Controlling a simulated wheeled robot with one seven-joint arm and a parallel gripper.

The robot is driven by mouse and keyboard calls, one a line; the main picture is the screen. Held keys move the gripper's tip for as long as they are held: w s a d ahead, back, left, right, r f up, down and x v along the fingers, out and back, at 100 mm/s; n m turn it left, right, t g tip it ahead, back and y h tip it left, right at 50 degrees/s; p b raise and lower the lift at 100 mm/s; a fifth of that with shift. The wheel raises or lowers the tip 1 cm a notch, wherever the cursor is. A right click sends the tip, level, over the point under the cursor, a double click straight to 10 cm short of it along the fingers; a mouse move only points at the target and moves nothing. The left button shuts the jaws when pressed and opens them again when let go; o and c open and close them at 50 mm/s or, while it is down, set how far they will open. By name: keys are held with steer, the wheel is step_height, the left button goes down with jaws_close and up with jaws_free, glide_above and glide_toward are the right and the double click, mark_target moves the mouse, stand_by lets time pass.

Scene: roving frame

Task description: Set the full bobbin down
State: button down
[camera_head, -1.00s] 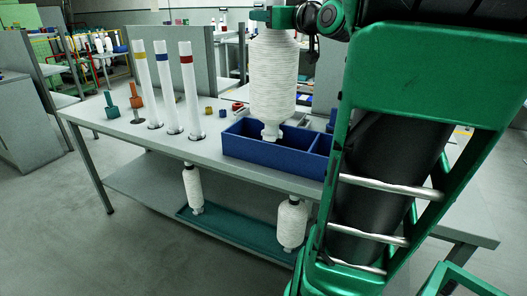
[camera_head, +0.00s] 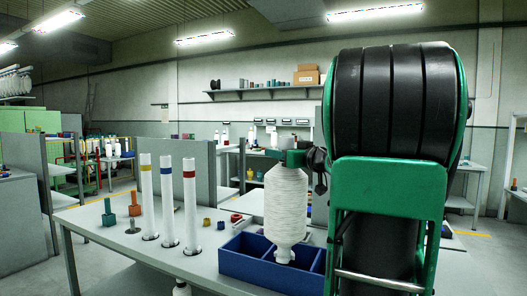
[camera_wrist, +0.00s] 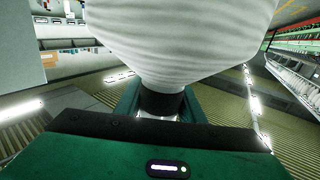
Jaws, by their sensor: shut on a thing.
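The full bobbin (camera_head: 286,205), wound with white thread, hangs upright with its narrow end down. My gripper (camera_head: 291,157) is shut on its upper end. In the wrist view the bobbin (camera_wrist: 180,35) fills the upper middle, and its dark neck sits between my green fingers (camera_wrist: 160,103). In the head view the bobbin's lower tip overlaps the blue divided box (camera_head: 246,266) on the grey table. I cannot tell how high the tip is above the box or whether it touches it. My arm covers the box's right end.
Three white tubes with yellow (camera_head: 146,200), blue (camera_head: 167,205) and red (camera_head: 190,210) bands stand left of the box. A teal piece (camera_head: 109,215) and an orange piece (camera_head: 134,203) stand farther left. The tabletop (camera_head: 120,250) in front of them is clear.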

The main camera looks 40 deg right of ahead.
steer(key=d+f, duration=0.4)
steer(key=f, duration=0.2)
steer(key=shift+w+d+f, duration=0.25)
steer(key=shift+w, duration=0.1)
steer(key=shift+f, duration=0.65)
steer(key=c, duration=1.2)
jaws_free()
steer(key=shift+r, duration=0.45)
steer(key=s, duration=0.4)
steer(key=s+a, duration=0.1)
steer(key=s, duration=0.3)
steer(key=s+a, duration=0.1)
steer(key=s, duration=0.3)
steer(key=shift+r, duration=0.1)
